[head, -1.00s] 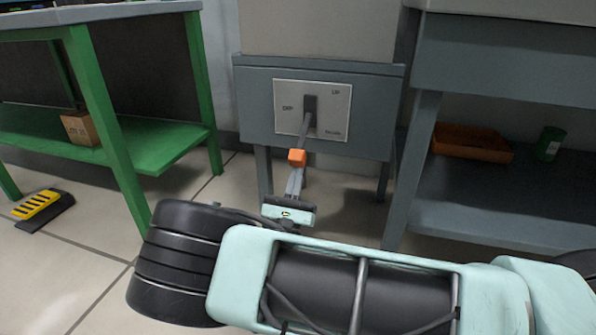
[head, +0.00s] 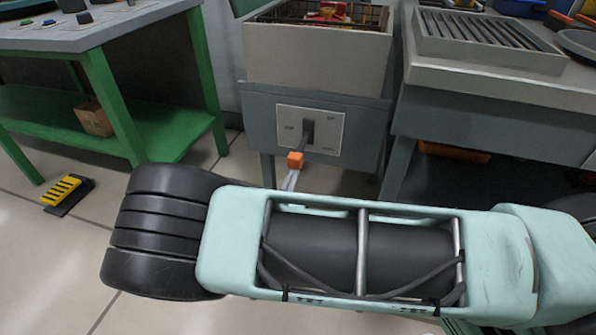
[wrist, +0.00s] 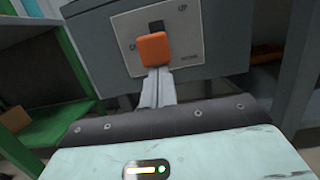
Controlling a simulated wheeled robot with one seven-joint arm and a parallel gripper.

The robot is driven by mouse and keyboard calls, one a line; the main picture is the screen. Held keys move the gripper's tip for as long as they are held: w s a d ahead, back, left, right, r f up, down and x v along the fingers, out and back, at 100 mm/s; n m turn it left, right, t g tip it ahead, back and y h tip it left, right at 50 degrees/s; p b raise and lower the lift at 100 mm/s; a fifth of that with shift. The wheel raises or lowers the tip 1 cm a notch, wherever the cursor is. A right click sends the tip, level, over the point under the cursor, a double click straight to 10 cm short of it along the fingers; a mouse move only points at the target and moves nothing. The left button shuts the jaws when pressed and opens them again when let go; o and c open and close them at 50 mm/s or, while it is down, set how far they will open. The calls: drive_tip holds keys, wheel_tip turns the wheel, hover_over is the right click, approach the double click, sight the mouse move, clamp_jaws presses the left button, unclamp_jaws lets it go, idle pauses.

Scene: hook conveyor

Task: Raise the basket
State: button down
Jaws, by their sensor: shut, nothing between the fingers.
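The wire basket (head: 318,14) sits in the top of a grey tank, with red and yellow items in it, at the top of the head view. On the tank's front is a light panel (head: 325,130) marked UP and DIP. A dark lever (head: 307,134) sticks out of its slot and ends in an orange knob (head: 295,160). The knob also shows in the wrist view (wrist: 152,50). My gripper (wrist: 157,74) is shut and empty, its fingertips just below the knob. I cannot tell whether they touch it. In the head view, my arm hides most of the gripper (head: 292,175).
A green bench (head: 115,75) stands at left, with a cardboard box (head: 94,117) on its lower shelf. A yellow and black pedal (head: 67,194) lies on the floor. A grey counter with a slatted rack (head: 487,35) stands close at right.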

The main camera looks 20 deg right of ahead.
sight(291, 163)
wheel_tip(291, 163, up, 5)
drive_tip(key=g+y+p, duration=0.1)
drive_tip(key=g+p, duration=0.1)
drive_tip(key=p, duration=0.5)
drive_tip(key=shift+s+y, duration=0.1)
drive_tip(key=shift+y, duration=0.2)
wheel_tip(291, 163, up, 2)
drive_tip(key=g+y+p, duration=0.1)
drive_tip(key=p, duration=0.3)
drive_tip(key=shift+r+g, duration=0.1)
drive_tip(key=shift+g, duration=0.2)
drive_tip(key=shift+w+d+r+g+y+p, duration=0.2)
drive_tip(key=shift+r+p, duration=0.4)
drive_tip(key=shift+p, duration=0.45)
drive_tip(key=shift+w+d+r+g+y+p, duration=0.1)
drive_tip(key=shift+w+r+g+p, duration=0.15)
drive_tip(key=shift+r+p, duration=0.55)
drive_tip(key=shift+w+f, duration=0.1)
drive_tip(key=shift+w, duration=0.1)
drive_tip(key=shift+f, duration=0.1)
